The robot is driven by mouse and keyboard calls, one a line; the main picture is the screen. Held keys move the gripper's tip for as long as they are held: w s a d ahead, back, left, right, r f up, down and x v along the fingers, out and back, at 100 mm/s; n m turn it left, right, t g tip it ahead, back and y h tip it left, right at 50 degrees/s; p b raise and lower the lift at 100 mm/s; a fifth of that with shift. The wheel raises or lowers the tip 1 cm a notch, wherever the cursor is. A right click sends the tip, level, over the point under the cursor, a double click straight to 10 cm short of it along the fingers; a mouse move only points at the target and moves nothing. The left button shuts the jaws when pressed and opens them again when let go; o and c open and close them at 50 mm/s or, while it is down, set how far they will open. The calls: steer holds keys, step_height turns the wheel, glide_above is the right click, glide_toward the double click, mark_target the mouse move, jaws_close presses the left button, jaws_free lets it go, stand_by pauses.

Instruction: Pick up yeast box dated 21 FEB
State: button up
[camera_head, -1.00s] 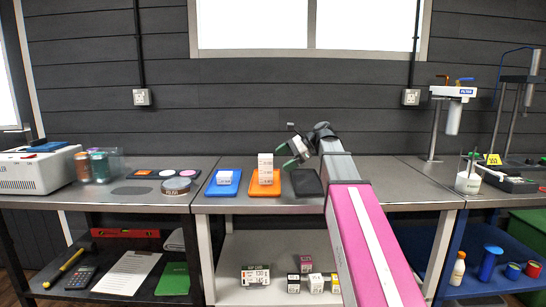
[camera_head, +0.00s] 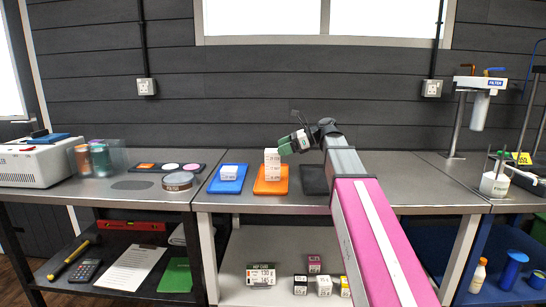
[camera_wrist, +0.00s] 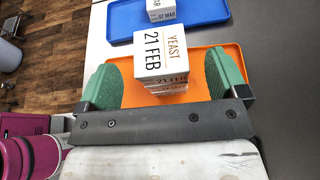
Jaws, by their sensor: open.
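The yeast box dated 21 FEB (camera_wrist: 160,52) is white and tops a stack on the orange tray (camera_wrist: 206,103) in the wrist view. In the head view the stack (camera_head: 272,163) stands upright on the orange tray (camera_head: 270,187). My gripper (camera_wrist: 165,82) is open, with one green finger on each side of the stack in the wrist view and gaps between fingers and box. In the head view my gripper (camera_head: 294,143) is level with the upper part of the stack, at its right.
A blue tray (camera_head: 228,186) with a smaller white box (camera_head: 229,172) dated 07 MAR lies left of the orange tray. A dark tray (camera_head: 316,181) lies to the right under my arm. More boxes (camera_head: 261,274) stand on the lower shelf.

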mark_target(273, 150)
steer(key=x, duration=0.5)
steer(key=c, duration=1)
